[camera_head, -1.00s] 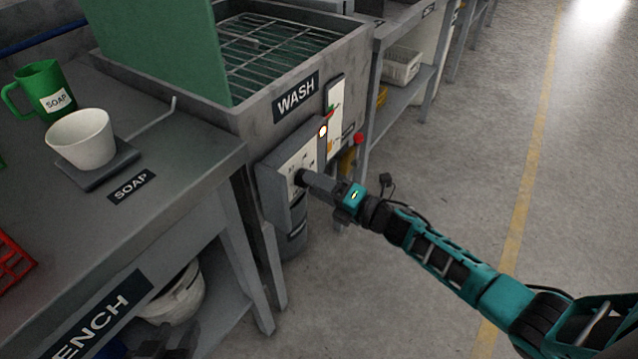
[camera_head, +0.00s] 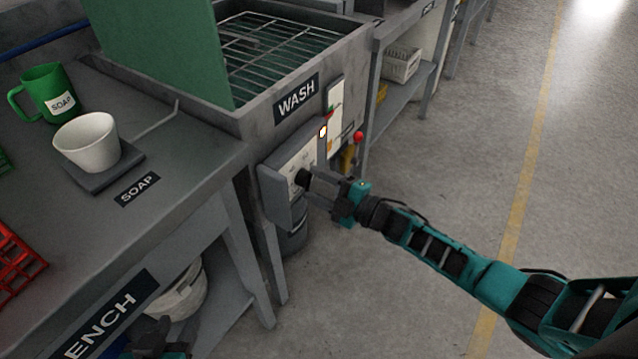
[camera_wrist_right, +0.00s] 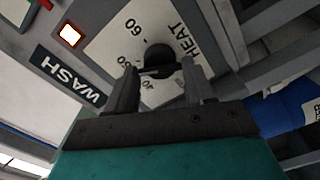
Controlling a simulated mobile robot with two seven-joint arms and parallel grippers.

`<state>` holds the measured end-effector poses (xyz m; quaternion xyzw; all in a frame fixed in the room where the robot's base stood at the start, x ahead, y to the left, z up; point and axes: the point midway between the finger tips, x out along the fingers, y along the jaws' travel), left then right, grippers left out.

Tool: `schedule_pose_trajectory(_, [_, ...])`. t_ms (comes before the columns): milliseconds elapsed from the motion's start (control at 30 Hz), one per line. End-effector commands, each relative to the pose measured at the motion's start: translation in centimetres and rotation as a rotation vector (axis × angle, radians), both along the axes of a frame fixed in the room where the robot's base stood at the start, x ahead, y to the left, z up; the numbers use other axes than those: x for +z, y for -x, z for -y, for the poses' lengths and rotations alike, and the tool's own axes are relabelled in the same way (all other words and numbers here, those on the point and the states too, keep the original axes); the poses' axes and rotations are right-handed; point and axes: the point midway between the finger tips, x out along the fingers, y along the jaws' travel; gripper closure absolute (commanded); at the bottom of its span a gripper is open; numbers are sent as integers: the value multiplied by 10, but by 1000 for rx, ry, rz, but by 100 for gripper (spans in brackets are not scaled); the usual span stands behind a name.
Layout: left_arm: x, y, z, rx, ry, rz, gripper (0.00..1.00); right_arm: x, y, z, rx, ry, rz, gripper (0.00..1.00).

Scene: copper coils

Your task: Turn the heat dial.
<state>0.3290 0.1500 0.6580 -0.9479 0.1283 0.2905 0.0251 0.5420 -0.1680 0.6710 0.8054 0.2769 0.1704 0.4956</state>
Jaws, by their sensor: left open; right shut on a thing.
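The heat dial (camera_head: 302,177) is a small black knob on the pale face of the grey control box below the WASH sign. In the right wrist view the dial (camera_wrist_right: 158,60) sits between my finger ends, beside the word HEAT and a printed scale with a 60 mark. My right gripper (camera_head: 310,187) is shut on the dial, with its two fingers on either side of it; its fingers also show in the wrist view (camera_wrist_right: 160,84). The dial's pointer is not clear. My left gripper (camera_head: 155,342) is open, low at the bottom left edge and partly out of frame.
A lit lamp (camera_head: 323,131) and a red knob (camera_head: 358,137) are beside the control box. The wash tank with a wire rack (camera_head: 265,50) stands above. A bench at left holds a green soap mug (camera_head: 50,92) and white cup (camera_head: 88,142). Floor at right is clear.

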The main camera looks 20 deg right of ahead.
Motion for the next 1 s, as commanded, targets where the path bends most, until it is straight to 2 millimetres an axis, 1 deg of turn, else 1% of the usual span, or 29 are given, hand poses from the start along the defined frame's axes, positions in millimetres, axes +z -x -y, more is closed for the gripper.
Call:
schedule_pose_trajectory(233, [2,0,1,4,6,0,57,0,0,0,0,-40,-32,77])
schedule_pose_trajectory(667, [2,-1,2,6,10,0,57,0,0,0,0,-44,-36,77])
schedule_pose_trajectory(700, [2,-1,2,6,10,0,57,0,0,0,0,-44,-35,43])
schedule_pose_trajectory(933, [2,-1,2,5,7,1,57,0,0,0,0,-44,-35,21])
schedule_pose_trajectory(1000, [2,-1,1,3,5,2,57,0,0,0,0,-44,-35,21])
